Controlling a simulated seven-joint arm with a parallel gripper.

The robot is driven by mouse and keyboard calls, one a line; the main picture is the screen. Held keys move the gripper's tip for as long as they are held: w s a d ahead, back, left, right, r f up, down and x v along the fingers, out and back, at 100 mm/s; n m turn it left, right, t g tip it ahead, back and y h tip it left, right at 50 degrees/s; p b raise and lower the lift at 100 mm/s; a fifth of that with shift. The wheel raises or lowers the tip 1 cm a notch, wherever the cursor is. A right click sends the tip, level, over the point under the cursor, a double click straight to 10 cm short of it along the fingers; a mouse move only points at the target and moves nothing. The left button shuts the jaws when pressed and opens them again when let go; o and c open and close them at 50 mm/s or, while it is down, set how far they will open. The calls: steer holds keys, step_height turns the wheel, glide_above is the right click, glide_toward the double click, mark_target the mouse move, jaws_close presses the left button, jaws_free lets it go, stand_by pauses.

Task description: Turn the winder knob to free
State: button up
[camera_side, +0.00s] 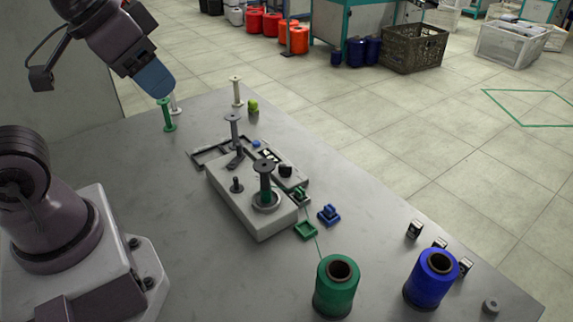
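The light grey winder (240,212) stands in the middle of the grey table. A small dark knob (286,171) sits near its right back edge. A dark peg (237,186) stands at its left front. Which one is the winder knob, and its setting, I cannot tell. A dark bobbin (265,169) with green around its lower part stands upright on the winder. My gripper (158,91), with a blue end, is at upper left, well away from the winder and close to a green bobbin (168,122) in the picture. I cannot see its finger gap.
Pale bobbins (237,91) stand at the back of the table. A green thread cone (337,287) and a blue cone (432,279) stand in front right, with small green (306,230) and blue (328,214) parts by the winder. The table's left middle is clear.

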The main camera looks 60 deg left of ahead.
steer(key=m+g, duration=0.6)
steer(key=m, duration=0.3)
glide_above(285, 166)
step_height(285, 166, down, 20)
step_height(285, 166, down, 12)
steer(key=shift+f, duration=0.2)
jaws_close()
